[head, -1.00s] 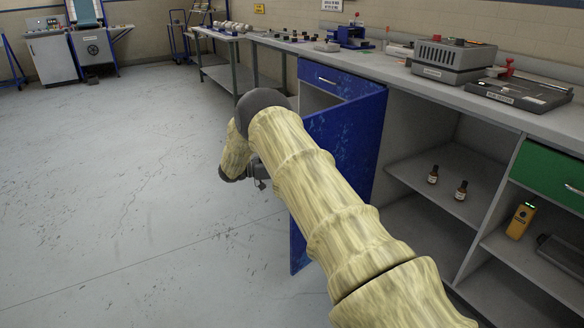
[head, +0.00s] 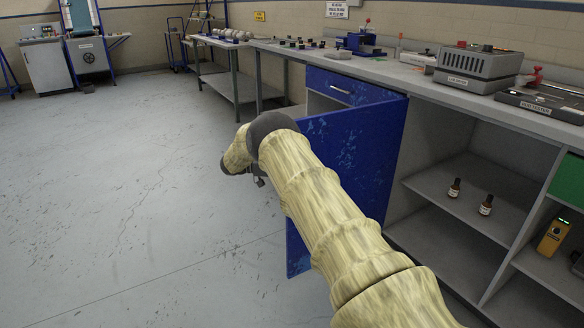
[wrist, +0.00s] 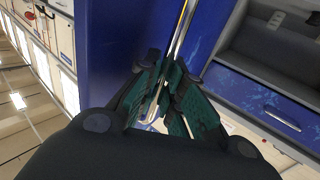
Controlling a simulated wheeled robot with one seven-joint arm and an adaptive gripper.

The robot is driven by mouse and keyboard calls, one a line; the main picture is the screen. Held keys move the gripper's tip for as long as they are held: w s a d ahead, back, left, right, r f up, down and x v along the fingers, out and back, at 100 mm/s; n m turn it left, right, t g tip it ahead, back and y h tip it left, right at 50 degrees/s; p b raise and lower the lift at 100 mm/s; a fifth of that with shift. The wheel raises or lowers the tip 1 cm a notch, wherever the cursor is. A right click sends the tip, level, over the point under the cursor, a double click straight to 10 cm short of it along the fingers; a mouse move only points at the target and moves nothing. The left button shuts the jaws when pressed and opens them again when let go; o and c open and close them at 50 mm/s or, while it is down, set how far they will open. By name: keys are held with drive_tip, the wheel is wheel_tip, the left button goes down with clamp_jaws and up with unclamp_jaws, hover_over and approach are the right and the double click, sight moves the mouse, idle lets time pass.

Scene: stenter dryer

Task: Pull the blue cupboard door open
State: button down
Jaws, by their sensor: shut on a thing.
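The blue cupboard door (head: 352,150) stands ajar in the head view, swung out from the cupboard under the blue drawer (head: 345,86). Its blue panel also fills the upper left middle of the wrist view (wrist: 108,55). My gripper (head: 258,181) is at the door's outer side in the head view, mostly hidden behind my arm. In the wrist view, my gripper's green-padded fingers (wrist: 164,88) are shut on the long bright metal door handle (wrist: 184,28). The part of the handle between the fingers is hidden.
The grey worktop (head: 400,72) runs above the cupboard, with devices on it. Right of the door are open shelves (head: 450,195) with two small brown bottles and a yellow meter (head: 553,236). The grey floor (head: 130,200) to the left is clear.

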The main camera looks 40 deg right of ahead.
drive_tip(key=shift+d, duration=0.25)
drive_tip(key=c, duration=1.5)
unclamp_jaws()
drive_tip(key=shift+s+d, duration=0.1)
drive_tip(key=shift+a, duration=0.3)
drive_tip(key=shift+v, duration=3.9)
drive_tip(key=shift+d, duration=0.1)
